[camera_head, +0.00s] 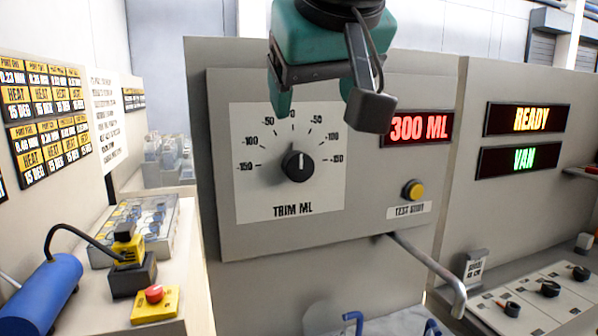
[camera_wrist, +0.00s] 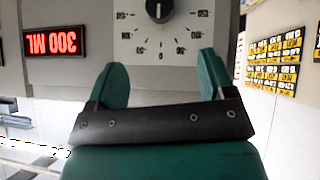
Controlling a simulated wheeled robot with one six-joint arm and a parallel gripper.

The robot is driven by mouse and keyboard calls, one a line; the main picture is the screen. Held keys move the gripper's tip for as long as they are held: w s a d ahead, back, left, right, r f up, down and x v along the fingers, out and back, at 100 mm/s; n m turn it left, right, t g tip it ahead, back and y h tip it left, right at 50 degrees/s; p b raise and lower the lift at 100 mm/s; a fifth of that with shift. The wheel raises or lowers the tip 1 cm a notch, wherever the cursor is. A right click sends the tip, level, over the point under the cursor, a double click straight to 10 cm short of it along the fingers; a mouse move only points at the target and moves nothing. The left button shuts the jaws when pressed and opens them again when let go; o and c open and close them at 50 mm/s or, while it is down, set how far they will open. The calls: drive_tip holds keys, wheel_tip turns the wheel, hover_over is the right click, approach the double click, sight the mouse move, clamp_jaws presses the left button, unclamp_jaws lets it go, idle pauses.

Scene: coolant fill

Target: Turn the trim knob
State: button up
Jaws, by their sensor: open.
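The black trim knob (camera_head: 298,166) sits in the middle of a white dial plate (camera_head: 262,195) marked "TRIM ML", with a scale from -150 to 150. Its white mark points roughly up, near the middle of the scale. My green gripper (camera_head: 316,98) is in front of the panel, above the knob and apart from it, and partly covers the top of the scale. In the wrist view the picture is inverted; the knob (camera_wrist: 158,10) shows at the top edge, partly cut off, beyond the two spread fingers (camera_wrist: 163,78). Nothing is between the fingers.
A red display (camera_head: 420,128) reads "300 ML". A yellow button (camera_head: 414,190) labelled test shot and a bent spout (camera_head: 430,265) are at lower right. Signs read "READY" (camera_head: 526,118) and "VAN" (camera_head: 518,159). A red stop button (camera_head: 155,294) and blue cylinder (camera_head: 45,295) are left.

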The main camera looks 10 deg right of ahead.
sight(300, 163)
drive_tip(key=x, duration=1.6)
drive_tip(key=shift+w+f, duration=0.1)
drive_tip(key=shift+f, duration=0.15)
drive_tip(key=c, duration=0.9)
